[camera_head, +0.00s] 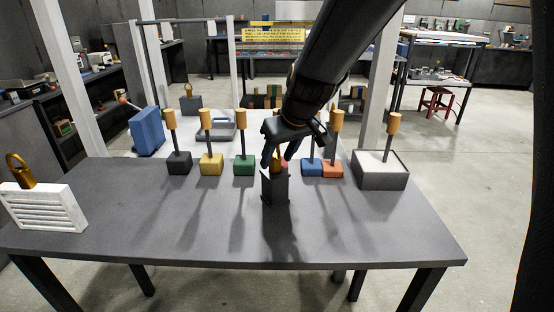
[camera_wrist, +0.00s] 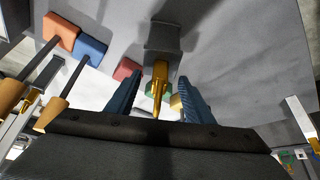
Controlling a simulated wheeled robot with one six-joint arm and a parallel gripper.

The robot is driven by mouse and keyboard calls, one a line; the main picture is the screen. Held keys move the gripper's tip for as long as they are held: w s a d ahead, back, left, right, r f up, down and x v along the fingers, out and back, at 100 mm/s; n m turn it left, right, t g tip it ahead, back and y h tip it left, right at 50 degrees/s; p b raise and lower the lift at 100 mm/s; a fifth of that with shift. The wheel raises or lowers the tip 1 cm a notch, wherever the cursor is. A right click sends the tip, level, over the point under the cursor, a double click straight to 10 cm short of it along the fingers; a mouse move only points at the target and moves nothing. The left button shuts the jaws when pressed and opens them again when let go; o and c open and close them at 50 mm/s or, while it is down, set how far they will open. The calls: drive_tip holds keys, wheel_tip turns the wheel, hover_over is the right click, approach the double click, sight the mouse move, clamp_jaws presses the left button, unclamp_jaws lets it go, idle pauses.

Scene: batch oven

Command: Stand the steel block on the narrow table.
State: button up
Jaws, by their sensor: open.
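A dark grey block (camera_head: 275,188) with a brass handle stands upright on the grey table (camera_head: 130,240) in front of me; it looks like the steel block. My gripper (camera_head: 279,161) is directly above it, pointing down. In the wrist view the blue fingers of my gripper (camera_wrist: 159,82) are open, one on each side of the brass handle (camera_wrist: 157,92), with gaps showing. The block (camera_wrist: 162,36) lies beyond the handle there. The fingers partly hide the handle in the head view. I cannot tell which table is the narrow one.
Wooden-handled blocks line the back edge: black (camera_head: 179,163), yellow (camera_head: 211,164), green (camera_head: 244,164), blue (camera_head: 312,169), orange-red (camera_head: 333,170). A grey box (camera_head: 381,178) stands right, a white slatted block (camera_head: 45,208) left. The table's front right is clear.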

drive_tip(key=b+v, duration=0.1)
drive_tip(key=v, duration=1)
drive_tip(key=s+d+f+m+g+h, duration=0.1)
drive_tip(key=s+d+f+m+g, duration=0.1)
drive_tip(key=s+d+f, duration=0.5)
drive_tip(key=s+d+f+m+g+h, duration=0.1)
drive_tip(key=s+d+f+m, duration=0.3)
drive_tip(key=s+d+f, duration=0.4)
wheel_tip(320, 180, down, 5)
drive_tip(key=shift+s+d+r+g+h, duration=0.2)
drive_tip(key=shift+s+g+h, duration=0.2)
drive_tip(key=shift+s, duration=0.8)
drive_tip(key=shift+c, duration=0.5)
